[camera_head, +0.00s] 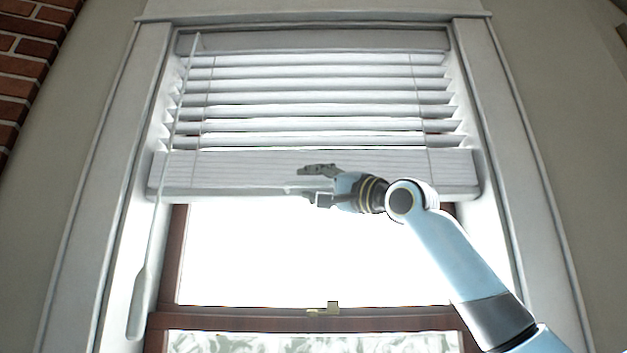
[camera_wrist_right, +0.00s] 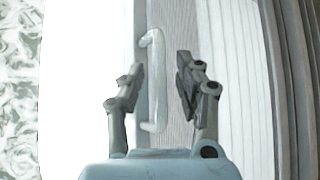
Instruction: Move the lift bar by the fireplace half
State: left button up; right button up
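The lift bar (camera_head: 230,176) is the thick pale bottom rail of the blind, hanging level across the upper window. A small pale handle (camera_head: 293,188) is on its front near the middle, partly hidden by my right gripper (camera_head: 311,184). The handle (camera_wrist_right: 157,80) shows whole in the right wrist view, between the two fingers and closer to the left one. My right gripper (camera_wrist_right: 161,75) is open, with a finger on each side of the handle and not closed on it. Whether a finger touches it I cannot tell. My left gripper is not in view.
Several open slats (camera_head: 310,98) hang above the bar. A pale tilt wand (camera_head: 140,300) hangs at the left of the blind. The window frame (camera_head: 245,320) has a brass latch (camera_head: 325,309). Brick (camera_head: 22,60) stands at the upper left. Wide white trim flanks the window.

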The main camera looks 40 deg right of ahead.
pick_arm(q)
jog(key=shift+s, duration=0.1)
pick_arm(e)
grip_shut()
jog(key=shift+f, duration=0.1)
